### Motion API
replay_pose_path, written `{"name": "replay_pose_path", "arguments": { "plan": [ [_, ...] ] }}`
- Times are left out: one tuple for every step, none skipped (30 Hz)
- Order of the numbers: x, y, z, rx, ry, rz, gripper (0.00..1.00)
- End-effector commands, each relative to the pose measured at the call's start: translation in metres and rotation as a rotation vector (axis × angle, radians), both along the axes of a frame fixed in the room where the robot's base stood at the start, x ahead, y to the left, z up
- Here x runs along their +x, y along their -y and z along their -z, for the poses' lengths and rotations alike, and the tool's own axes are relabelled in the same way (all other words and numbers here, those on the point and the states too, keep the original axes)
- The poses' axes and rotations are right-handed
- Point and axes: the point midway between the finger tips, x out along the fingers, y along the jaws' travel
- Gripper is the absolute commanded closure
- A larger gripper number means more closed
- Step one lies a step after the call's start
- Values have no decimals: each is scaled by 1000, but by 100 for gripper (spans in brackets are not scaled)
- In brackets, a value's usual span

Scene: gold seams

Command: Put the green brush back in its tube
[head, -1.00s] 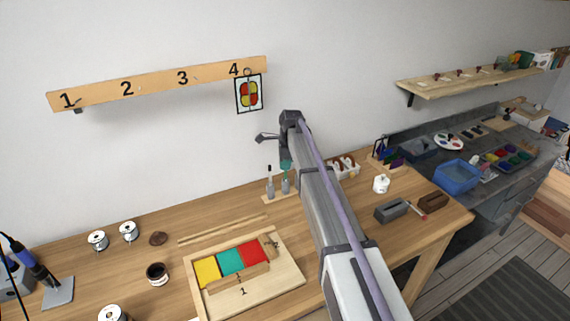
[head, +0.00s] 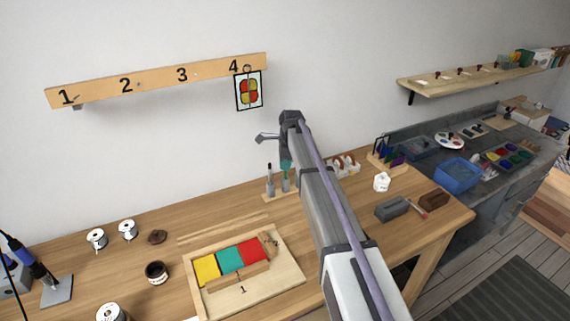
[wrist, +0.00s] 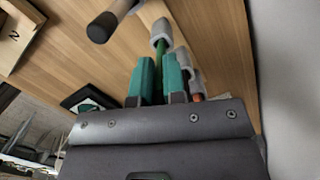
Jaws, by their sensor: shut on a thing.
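My gripper (wrist: 160,82) has teal fingers and is shut on the green brush (wrist: 160,62). The brush's green shaft runs from between the fingers to the mouth of a pale grey tube (wrist: 160,36). I cannot tell how far its end is inside. In the head view my gripper (head: 286,166) is just above the right-hand grey tube (head: 286,185) on a small wooden stand (head: 280,197), and the arm partly hides this area. The brush is too small to make out there.
A dark-tipped handle (wrist: 103,27) stands beside the tube in the wrist view. A second grey tube (wrist: 195,77) with something orange-red is close to the right finger. A wooden tray with coloured panes (head: 290,284) lies at the front. A white holder (head: 345,166) stands right of the arm.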

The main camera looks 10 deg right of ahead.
Motion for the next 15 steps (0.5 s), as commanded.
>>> {"name": "replay_pose_path", "arguments": {
  "plan": [
    [0,0,3,0,0,0,100],
    [0,0,4,0,0,0,100],
    [0,0,5,0,0,0,100],
    [0,0,5,0,0,0,100],
    [0,0,6,0,0,0,100],
    [0,0,7,0,0,0,100],
    [0,0,8,0,0,0,100],
    [0,0,9,0,0,0,100],
    [0,0,10,0,0,0,100],
    [0,0,10,0,0,0,100],
    [0,0,11,0,0,0,100],
    [0,0,12,0,0,0,100],
    [0,0,13,0,0,0,100],
    [0,0,14,0,0,0,100],
    [0,0,15,0,0,0,100]
  ]
}}
